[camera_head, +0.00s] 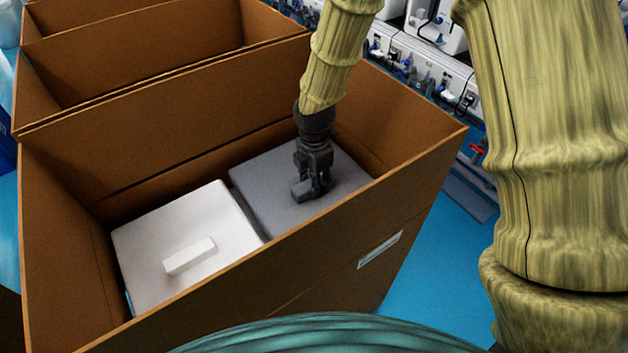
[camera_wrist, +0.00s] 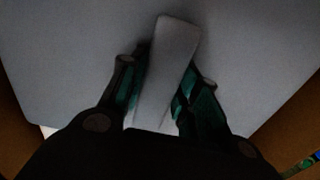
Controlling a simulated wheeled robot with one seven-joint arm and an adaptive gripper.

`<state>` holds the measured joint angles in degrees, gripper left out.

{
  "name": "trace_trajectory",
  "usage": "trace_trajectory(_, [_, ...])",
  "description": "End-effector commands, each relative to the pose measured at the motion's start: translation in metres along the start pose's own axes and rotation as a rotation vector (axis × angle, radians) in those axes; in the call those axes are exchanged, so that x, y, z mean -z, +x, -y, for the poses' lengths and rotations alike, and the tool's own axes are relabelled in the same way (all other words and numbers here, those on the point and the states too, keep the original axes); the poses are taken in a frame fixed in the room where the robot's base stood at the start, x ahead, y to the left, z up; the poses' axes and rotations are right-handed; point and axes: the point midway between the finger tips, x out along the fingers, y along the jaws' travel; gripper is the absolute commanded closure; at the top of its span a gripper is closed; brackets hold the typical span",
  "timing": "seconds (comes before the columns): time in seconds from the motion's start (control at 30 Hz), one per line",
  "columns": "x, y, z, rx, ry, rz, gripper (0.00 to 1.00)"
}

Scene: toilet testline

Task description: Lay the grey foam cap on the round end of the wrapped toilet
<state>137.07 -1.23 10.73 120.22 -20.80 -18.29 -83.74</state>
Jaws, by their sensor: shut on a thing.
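The grey foam cap (camera_head: 268,196) lies inside a large open cardboard box, on the right side. It fills most of the wrist view (camera_wrist: 70,55) as a flat grey slab with a raised bar-shaped handle (camera_wrist: 170,62). My gripper (camera_head: 312,190) reaches down into the box. In the wrist view my gripper (camera_wrist: 158,98) has its fingers closed on both sides of the handle. The wrapped toilet cannot be made out in either view.
A white foam cap (camera_head: 150,232) with a raised bar lies left of the grey one in the same box (camera_head: 420,190). The box walls rise around both caps. More open boxes (camera_head: 130,60) stand behind. A cluttered workbench line (camera_head: 425,70) runs at the back right. Blue floor (camera_head: 425,260) shows right of the box.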

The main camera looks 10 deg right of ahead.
Motion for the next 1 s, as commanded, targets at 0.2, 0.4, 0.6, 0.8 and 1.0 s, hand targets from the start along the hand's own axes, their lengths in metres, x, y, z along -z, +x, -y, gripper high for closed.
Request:
trace_trajectory(0.2, [0.0, 0.0, 0.0, -0.001, 0.0, 0.0, 0.61])
trace_trajectory(0.4, [0.0, 0.0, 0.0, -0.001, 0.0, 0.0, 0.43])
trace_trajectory(0.6, [0.0, 0.0, 0.0, 0.0, 0.0, 0.0, 0.43])
trace_trajectory(0.8, [0.0, -0.011, -0.001, -0.002, 0.0, 0.0, 0.43])
trace_trajectory(1.0, [0.0, -0.041, -0.001, -0.004, 0.0, 0.0, 0.43])
